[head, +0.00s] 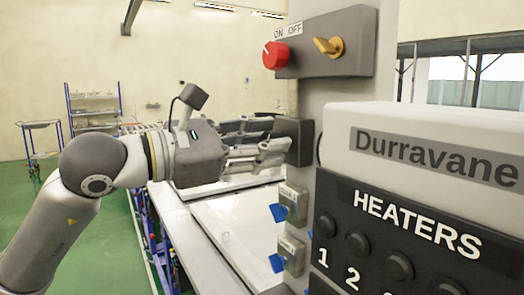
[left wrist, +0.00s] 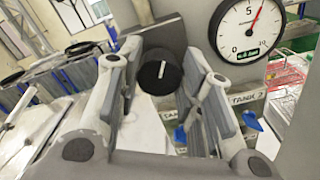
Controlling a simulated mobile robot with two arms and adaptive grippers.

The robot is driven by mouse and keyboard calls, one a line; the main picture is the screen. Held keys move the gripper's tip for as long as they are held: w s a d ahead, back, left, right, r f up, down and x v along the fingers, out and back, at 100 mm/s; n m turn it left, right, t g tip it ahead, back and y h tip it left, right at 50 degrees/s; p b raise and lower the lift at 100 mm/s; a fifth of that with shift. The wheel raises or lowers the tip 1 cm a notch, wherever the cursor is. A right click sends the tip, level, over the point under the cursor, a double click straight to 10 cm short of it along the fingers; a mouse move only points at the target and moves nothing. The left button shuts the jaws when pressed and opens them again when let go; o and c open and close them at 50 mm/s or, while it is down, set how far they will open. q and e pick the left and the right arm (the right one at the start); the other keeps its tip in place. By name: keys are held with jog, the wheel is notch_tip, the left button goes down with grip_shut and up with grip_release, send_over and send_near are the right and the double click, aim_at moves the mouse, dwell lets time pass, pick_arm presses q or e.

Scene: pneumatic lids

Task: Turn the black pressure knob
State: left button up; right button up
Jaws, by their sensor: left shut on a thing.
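The black pressure knob (left wrist: 160,72), round with a white mark on its face, sits between the fingers of my left gripper in the left wrist view. My left gripper (head: 275,146) is shut on it, reaching in from the left in the head view. There the fingers hide the knob, and their tips are at a dark grey block (head: 299,138) on the grey column. A round pressure gauge (left wrist: 248,28) with a red needle a little past 5 is up and right of the knob in the left wrist view. My right gripper is not in view.
Above are a red ON/OFF knob (head: 275,55) and a yellow switch (head: 329,46). Below are small labelled valves with blue levers (head: 278,212). A heater panel (head: 405,235) with several black knobs stands close at right. A white machine bed (head: 235,225) lies underneath.

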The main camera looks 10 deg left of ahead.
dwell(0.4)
pick_arm(q)
jog(key=o, duration=1)
jog(key=shift+v, duration=6.05)
jog(key=shift+d, duration=0.1)
